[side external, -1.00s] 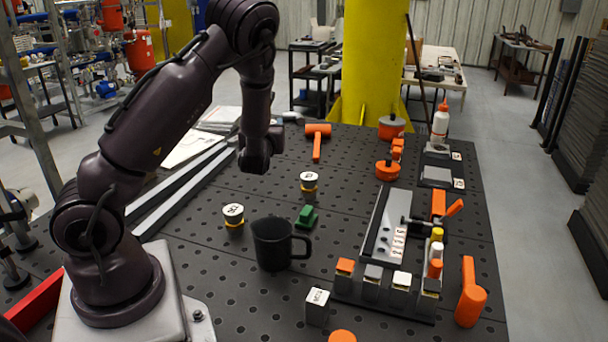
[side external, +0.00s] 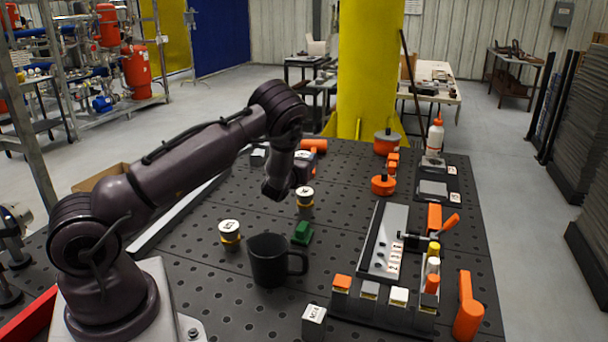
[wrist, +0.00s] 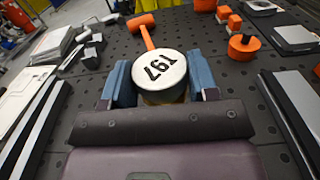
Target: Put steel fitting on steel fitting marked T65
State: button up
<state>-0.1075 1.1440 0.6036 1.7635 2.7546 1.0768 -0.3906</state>
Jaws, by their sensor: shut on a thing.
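My gripper (wrist: 160,85) has blue fingers shut on a round steel fitting (wrist: 160,70) with a white top. Its dark mark appears inverted from here, and I cannot read it surely. A third, with a yellow band (side external: 229,232), stands further front and left. Their marks are too small to read, so I cannot tell which is T65.
A dark mug (side external: 268,262) and a green block (side external: 302,233) stand in front. A labelled grey block (side external: 314,322) is at the front edge. A rack (side external: 385,310) and plate (side external: 385,240) fill the right. An orange mallet (side external: 314,146) lies behind the gripper.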

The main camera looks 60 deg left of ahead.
jog(key=shift+w+a+f, duration=0.35)
jog(key=shift+w+f, duration=0.1)
jog(key=shift+f, duration=0.2)
jog(key=shift+w+a+f, duration=0.1)
jog(key=shift+w+f, duration=0.05)
jog(key=shift+f, duration=0.8)
jog(key=shift+w+a+f, duration=0.1)
jog(key=shift+f, duration=0.8)
jog(key=shift+f, duration=0.1)
jog(key=o, duration=1)
jog(key=shift+f, duration=0.1)
